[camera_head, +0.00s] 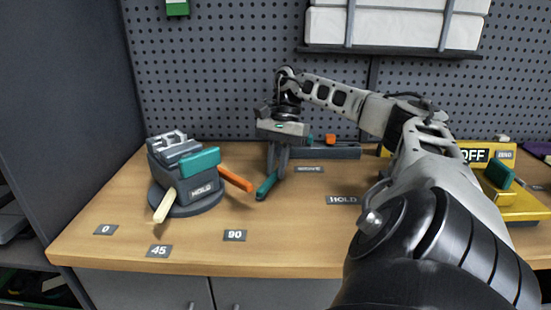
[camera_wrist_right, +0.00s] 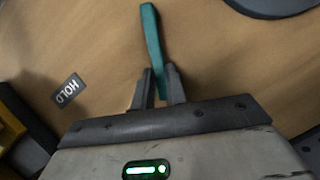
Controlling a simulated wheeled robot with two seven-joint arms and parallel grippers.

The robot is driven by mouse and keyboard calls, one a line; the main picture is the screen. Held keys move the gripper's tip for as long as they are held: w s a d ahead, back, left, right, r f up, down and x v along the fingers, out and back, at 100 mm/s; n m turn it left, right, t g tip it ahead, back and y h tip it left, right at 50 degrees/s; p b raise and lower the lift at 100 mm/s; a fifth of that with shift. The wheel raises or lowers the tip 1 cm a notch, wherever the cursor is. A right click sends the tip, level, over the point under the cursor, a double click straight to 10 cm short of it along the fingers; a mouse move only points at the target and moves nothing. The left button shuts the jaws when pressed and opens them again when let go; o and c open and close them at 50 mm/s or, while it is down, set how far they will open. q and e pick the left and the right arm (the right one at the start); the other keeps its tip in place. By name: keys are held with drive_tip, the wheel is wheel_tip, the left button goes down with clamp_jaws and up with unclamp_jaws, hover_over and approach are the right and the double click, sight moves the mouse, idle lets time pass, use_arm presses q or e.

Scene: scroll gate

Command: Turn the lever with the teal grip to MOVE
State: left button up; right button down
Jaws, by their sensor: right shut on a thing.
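The teal grip (camera_head: 266,187) of a lever is on the table in the middle, pointing toward the front left. My right gripper (camera_head: 277,170) comes down over it from behind and is shut on it. In the right wrist view the teal grip (camera_wrist_right: 152,40) sticks out from between the fingertips (camera_wrist_right: 156,88). The lever's pivot is hidden by the gripper. My left gripper is not in view.
A dark round stand (camera_head: 190,208) at left carries a grey block with teal, orange and cream parts. Plates 0 (camera_head: 105,230), 45 (camera_head: 159,251) and 90 (camera_head: 234,236) lie before it. A yellow device (camera_head: 515,207) stands at right. A grey rail (camera_head: 335,152) runs behind.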

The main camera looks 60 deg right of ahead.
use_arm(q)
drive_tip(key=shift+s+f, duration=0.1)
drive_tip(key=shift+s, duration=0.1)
use_arm(e)
drive_tip(key=c, duration=1.4)
unclamp_jaws()
